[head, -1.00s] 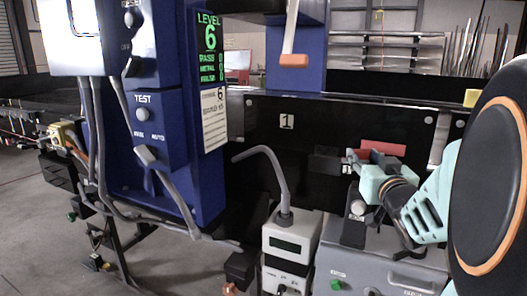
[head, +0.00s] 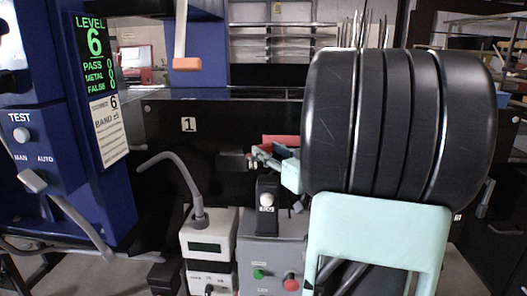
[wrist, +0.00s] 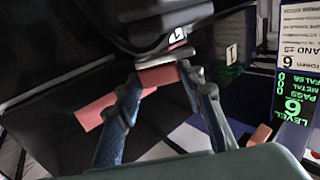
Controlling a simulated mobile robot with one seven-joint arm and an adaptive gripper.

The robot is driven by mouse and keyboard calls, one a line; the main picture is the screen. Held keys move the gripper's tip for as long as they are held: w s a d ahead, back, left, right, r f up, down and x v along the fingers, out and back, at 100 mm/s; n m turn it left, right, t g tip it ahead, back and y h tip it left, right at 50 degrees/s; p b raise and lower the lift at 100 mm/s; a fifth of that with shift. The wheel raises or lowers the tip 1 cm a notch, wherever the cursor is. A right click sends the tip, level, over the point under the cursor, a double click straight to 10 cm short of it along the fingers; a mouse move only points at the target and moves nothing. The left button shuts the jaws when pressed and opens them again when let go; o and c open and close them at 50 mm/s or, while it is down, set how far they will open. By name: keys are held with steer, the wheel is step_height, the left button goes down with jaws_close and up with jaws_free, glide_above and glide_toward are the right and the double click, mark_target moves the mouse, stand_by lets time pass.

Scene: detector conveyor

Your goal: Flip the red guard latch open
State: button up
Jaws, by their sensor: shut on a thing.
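The red guard latch (head: 280,141) is a red bar on the black conveyor side, just right of the "1" label in the head view. My gripper (head: 260,155) is at its lower left there, with the fingers partly hidden by my arm. In the wrist view, my two blue-grey fingers (wrist: 160,78) close around a red block of the latch (wrist: 157,76), near a grey mount. A longer red piece (wrist: 97,112) sticks out past the left finger. How far the latch has turned is hard to tell.
A grey control box (head: 255,250) with green and red buttons stands below my gripper. A white meter box (head: 207,245) with a bent grey tube (head: 175,160) is to its left. An orange-tipped lever (head: 187,63) hangs above. The blue detector cabinet (head: 45,130) is at left.

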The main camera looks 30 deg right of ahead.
steer(key=o, duration=1.2)
steer(key=shift+c, duration=0.2)
steer(key=s, duration=0.8)
steer(key=shift+c, duration=0.6)
